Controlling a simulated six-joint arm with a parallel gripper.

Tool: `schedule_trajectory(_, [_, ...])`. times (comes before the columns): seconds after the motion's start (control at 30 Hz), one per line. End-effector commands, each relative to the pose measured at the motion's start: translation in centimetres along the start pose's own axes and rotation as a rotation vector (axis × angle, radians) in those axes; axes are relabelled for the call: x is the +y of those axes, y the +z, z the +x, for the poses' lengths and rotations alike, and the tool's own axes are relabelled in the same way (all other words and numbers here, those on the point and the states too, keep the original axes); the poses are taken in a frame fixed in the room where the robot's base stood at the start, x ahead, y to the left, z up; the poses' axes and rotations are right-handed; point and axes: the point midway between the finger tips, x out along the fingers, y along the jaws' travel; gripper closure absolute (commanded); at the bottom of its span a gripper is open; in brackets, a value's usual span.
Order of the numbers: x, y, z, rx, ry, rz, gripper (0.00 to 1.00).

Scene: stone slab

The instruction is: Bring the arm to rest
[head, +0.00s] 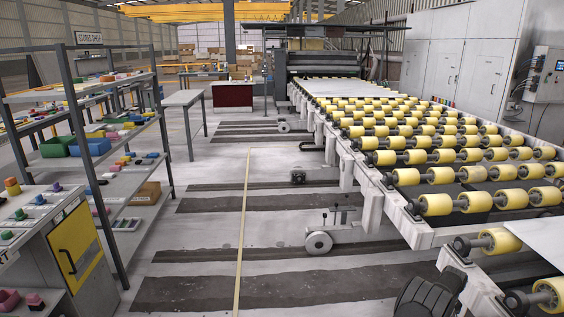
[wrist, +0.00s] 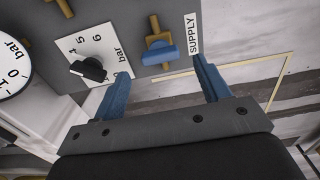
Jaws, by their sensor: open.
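My gripper (wrist: 161,70) shows in the wrist view, with two blue fingers spread wide apart on a dark grey palm. Nothing is held between the fingers. Beyond the fingertips is a grey panel with a black knob (wrist: 88,69) on a white scale plate and a brass fitting with a blue handle (wrist: 162,53). The blue handle appears between the fingertips in the picture; I cannot tell how far off it is. I cannot make out my gripper in the head view.
A round bar gauge (wrist: 12,68) and a SUPPLY label (wrist: 192,34) are on or beside the panel. In the head view, a roller conveyor (head: 430,205) runs along the right, and shelving (head: 110,85) with coloured items stands left. Striped floor (head: 270,200) lies open between them.

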Motion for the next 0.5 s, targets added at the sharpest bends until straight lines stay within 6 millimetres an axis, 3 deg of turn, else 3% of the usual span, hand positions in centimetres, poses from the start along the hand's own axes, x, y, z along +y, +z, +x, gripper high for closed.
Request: schedule_trajectory(0.5, [0.0, 0.0, -10.2, 0.001, 0.001, 0.0, 0.31])
